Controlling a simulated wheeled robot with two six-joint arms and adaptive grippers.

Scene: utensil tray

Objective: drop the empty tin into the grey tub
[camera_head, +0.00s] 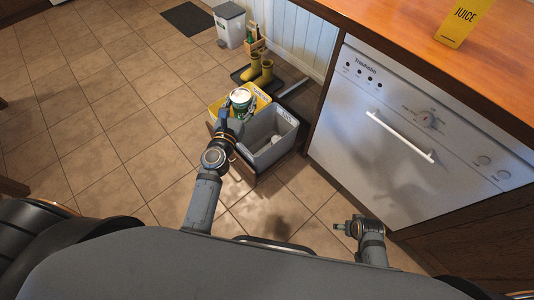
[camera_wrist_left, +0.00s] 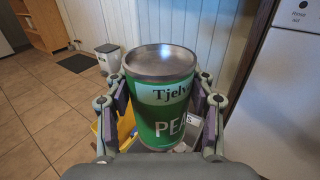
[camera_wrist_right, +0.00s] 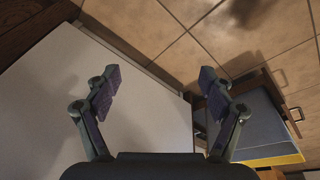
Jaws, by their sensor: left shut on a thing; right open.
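The empty tin (camera_head: 241,97) is green and white with a bare metal top. It fills the middle of the left wrist view (camera_wrist_left: 165,100), upright, with "PEA" readable on its label. My left gripper (camera_head: 234,113) is shut on the tin's sides and holds it up over the yellow tub as the head view shows it.
A yellow tub (camera_head: 262,97) stands beside the grey one. Yellow boots (camera_head: 263,72) and a white bin (camera_head: 229,25) are behind. The white dishwasher (camera_head: 400,130) and counter with a juice carton (camera_head: 461,20) border the right. Tiled floor at left is clear.

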